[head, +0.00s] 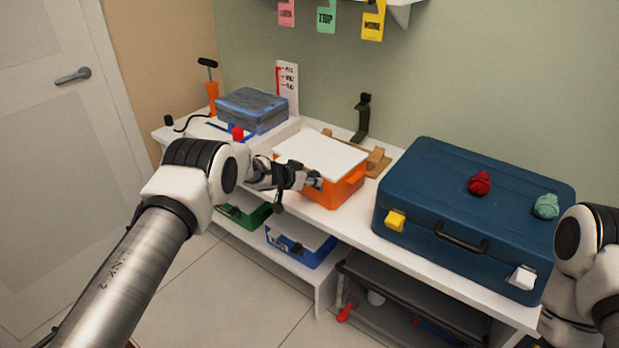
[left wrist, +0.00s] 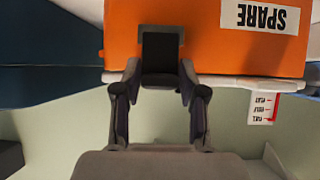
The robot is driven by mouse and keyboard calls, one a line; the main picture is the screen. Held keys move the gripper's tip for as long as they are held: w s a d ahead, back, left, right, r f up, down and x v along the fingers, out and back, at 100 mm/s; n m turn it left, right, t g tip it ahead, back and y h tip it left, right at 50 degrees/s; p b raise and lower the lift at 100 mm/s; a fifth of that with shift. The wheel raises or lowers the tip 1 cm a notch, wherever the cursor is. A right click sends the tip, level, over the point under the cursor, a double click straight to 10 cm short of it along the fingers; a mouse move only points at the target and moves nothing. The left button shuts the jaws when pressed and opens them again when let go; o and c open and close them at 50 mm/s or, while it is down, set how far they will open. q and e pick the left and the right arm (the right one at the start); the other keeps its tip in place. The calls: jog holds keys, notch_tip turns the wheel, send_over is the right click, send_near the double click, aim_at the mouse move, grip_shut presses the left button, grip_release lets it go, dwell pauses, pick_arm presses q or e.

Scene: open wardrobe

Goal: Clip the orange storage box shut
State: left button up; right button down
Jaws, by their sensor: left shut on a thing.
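The orange storage box (head: 335,190) with a flat white lid (head: 322,155) stands on the white bench, left of the blue suitcase. The lid lies on top of the box. In the left wrist view the picture is upside down: the orange wall (left wrist: 215,50) has a "SPARE" label, with the lid edge (left wrist: 235,84) below it. A dark grey clip (left wrist: 161,45) is on this wall near the lid edge. My left gripper (head: 312,182) is at the box's front, its fingers shut on the clip. Whether the clip is latched cannot be told. My right gripper is out of view.
The blue suitcase (head: 470,205) with two yarn balls is right of the box. A grey-blue folded stack (head: 252,108) is to the left. Wooden blocks (head: 378,162) and a dark green stand (head: 362,118) are behind. Green and blue bins (head: 300,245) sit on the lower shelf.

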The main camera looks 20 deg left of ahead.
pick_arm(q)
jog(key=o, duration=1)
jog(key=shift+f, duration=0.1)
jog(key=shift+o, duration=0.2)
jog(key=v, duration=1.2)
